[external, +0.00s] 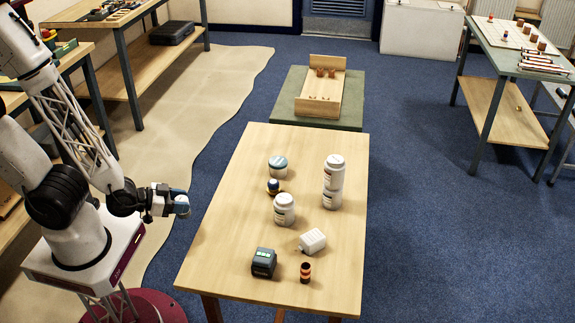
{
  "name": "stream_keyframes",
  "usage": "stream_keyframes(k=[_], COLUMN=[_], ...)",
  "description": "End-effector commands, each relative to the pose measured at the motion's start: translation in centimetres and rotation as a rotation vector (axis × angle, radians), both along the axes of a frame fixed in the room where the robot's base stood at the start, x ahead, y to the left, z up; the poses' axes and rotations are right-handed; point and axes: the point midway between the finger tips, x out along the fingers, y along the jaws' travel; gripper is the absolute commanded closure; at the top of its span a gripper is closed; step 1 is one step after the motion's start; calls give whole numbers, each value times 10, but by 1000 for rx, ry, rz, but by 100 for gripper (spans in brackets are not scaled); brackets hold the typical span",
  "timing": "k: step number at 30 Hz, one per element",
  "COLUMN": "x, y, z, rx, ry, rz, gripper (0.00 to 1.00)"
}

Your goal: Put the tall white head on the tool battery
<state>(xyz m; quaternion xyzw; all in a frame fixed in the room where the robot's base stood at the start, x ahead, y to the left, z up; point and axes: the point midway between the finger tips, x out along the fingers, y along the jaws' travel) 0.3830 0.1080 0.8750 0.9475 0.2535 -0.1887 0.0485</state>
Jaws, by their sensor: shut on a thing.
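The tool battery appears to be the dark block with a green-lit top (264,262), standing upright near the table's front edge. A white ribbed block (312,241), which may be the tall white head, lies tilted on the table just right of and behind the dark block, apart from it. My gripper (181,205) is left of the table, beyond its left edge and well away from both blocks. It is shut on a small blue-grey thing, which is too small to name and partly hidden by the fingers.
Two stacked white jars (333,182), a single white jar (284,210), a blue-lidded tub (278,166) and a small blue-and-dark knob (273,186) stand farther back. An orange-and-black cylinder (305,272) stands right of the dark block. The wooden table (225,240) is clear along its left side.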

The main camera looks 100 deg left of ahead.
Motion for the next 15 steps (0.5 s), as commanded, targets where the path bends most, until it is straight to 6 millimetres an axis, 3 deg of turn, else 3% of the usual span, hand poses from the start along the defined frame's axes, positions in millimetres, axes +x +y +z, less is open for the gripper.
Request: stream_keyframes(k=[15], x=[81], y=[-65], z=[35], rx=[-1], ry=[-2], rz=[-149], gripper=[79])
